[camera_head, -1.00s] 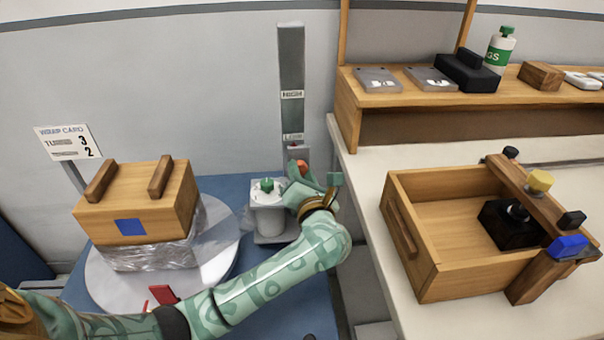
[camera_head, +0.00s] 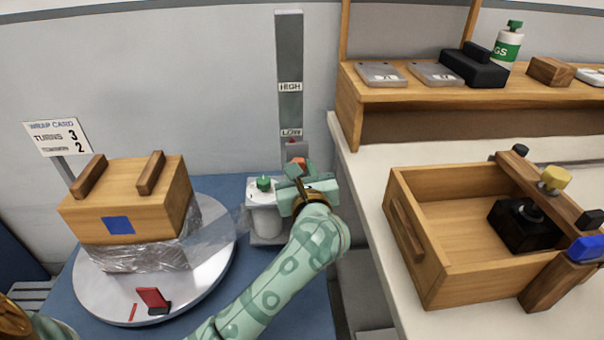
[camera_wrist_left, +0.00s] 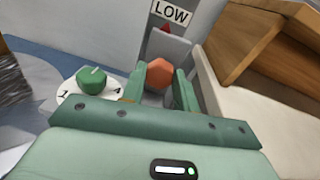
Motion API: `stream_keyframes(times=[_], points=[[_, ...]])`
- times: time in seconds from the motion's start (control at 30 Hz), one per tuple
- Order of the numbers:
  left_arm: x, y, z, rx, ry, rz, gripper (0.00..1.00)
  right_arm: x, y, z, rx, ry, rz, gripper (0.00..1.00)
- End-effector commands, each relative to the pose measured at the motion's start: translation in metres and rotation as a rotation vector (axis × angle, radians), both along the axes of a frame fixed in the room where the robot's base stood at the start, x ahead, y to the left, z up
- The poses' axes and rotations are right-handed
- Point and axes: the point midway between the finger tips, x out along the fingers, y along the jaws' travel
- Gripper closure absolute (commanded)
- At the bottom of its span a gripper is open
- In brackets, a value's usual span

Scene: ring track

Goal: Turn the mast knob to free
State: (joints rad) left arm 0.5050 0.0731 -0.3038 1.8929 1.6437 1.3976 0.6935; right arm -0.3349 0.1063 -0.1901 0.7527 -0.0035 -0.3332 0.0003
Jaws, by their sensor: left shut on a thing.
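The mast knob is orange and faceted. It shows in the head view (camera_head: 299,161) low on the grey mast (camera_head: 290,105), below the LOW label, and in the left wrist view (camera_wrist_left: 159,74). My left gripper (camera_head: 303,170) reaches it from the front. In the left wrist view its two green fingers (camera_wrist_left: 160,86) stand on either side of the knob, shut on it. The fingers and palm hide part of the knob, and I cannot read which setting it is at. My right gripper is not in view.
A white film roll unit with a green knob (camera_head: 264,183) stands just left of my left gripper. A wrapped wooden crate (camera_head: 125,205) sits on the round turntable (camera_head: 215,255). A counter with an open wooden drawer box (camera_head: 415,245) is close on the right.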

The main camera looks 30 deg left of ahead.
Motion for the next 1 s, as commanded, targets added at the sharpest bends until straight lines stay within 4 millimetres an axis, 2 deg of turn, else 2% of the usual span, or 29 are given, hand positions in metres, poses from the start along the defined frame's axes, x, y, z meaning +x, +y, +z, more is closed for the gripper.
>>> stream_keyframes(times=[0.03,0.4,0.67,0.8,1.0], points=[[0.000,-0.001,-0.005,-0.038,-0.022,-0.001,0.92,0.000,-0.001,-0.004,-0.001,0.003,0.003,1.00],[0.000,0.000,-0.005,-0.310,-0.227,-0.001,0.92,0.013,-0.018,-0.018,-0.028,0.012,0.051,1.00],[-0.001,0.001,-0.004,-0.454,-0.335,0.001,0.92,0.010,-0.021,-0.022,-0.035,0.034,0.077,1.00],[-0.001,0.001,-0.004,-0.506,-0.374,0.000,0.92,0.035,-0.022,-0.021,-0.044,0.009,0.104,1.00],[-0.001,0.001,-0.002,-0.548,-0.406,0.001,0.92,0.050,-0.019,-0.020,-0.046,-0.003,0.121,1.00]])
